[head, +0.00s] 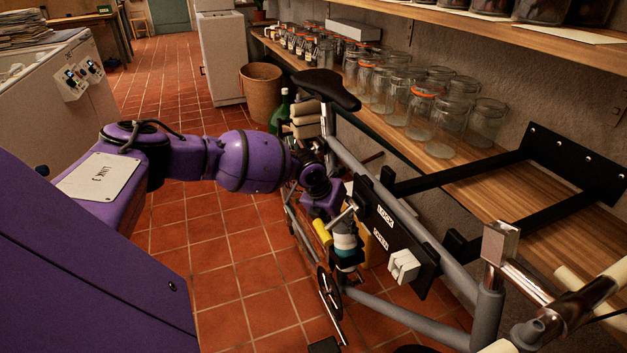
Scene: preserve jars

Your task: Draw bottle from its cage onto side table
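A bicycle with a grey frame (375,205) is held on a black wall mount. A small bottle-like item with white and teal bands (345,241) shows low inside the frame, partly hidden. I cannot clearly make out a cage around it. My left arm reaches in from the left, and my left gripper (335,228) is at this item, with a yellow part beside it. Whether its fingers are closed on the item or just around it is unclear. My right gripper is not in view. I cannot identify a side table.
A wooden counter (540,240) with several glass jars (440,110) runs along the right wall. The black saddle (325,88) stands above the arm's end. A dark green bottle (281,108) and a brown bin (262,93) are behind. Tiled floor (200,255) is open at left.

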